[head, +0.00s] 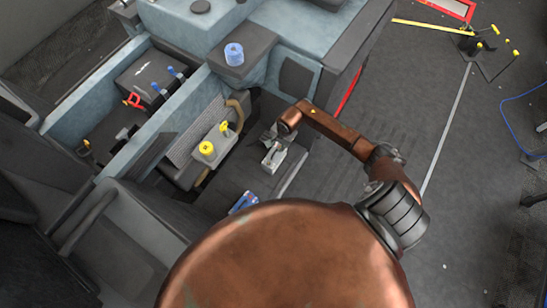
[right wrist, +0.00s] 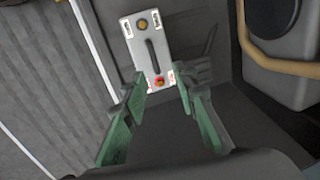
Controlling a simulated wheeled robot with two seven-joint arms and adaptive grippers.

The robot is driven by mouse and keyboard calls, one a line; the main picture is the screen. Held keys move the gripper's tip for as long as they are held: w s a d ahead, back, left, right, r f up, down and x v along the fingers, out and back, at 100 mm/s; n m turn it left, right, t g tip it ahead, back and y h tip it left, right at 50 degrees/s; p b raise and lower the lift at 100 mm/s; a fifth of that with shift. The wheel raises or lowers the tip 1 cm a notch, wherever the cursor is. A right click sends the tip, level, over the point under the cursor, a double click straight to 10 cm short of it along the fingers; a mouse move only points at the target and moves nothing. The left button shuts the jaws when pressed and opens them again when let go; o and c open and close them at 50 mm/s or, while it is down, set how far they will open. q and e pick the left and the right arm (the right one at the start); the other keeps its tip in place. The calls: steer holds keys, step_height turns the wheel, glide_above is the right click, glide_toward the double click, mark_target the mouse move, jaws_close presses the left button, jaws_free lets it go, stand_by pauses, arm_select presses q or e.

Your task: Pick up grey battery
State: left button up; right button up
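The grey battery (head: 272,159) sits in a dark recess near the middle of the head view, just below my right gripper (head: 272,137). In the right wrist view the battery (right wrist: 151,52) is a pale grey box with a dark handle, a yellowish terminal and a red-ringed terminal. My right gripper (right wrist: 161,92) is open there, its green fingers spread toward either side of the battery's near end. I cannot tell whether they touch it. Nothing shows between the fingers except the battery's near end. My left gripper is not in view.
A blue tape roll (head: 234,55) stands on a dark ledge. Yellow caps (head: 206,148) sit left of the battery, and a blue item (head: 243,202) lies below it. A curved tan hose (head: 239,110) runs nearby. Recess walls surround the battery. Open floor (head: 440,110) lies to the right.

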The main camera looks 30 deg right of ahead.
mark_target(275, 152)
steer(key=f, duration=0.2)
steer(key=f+b, duration=0.1)
steer(key=a+f, duration=0.1)
steer(key=f, duration=0.1)
steer(key=shift+f, duration=0.3)
steer(key=shift+w+d+f, duration=0.1)
steer(key=shift+f, duration=0.2)
jaws_close()
steer(key=shift+r, duration=0.1)
stand_by(0.3)
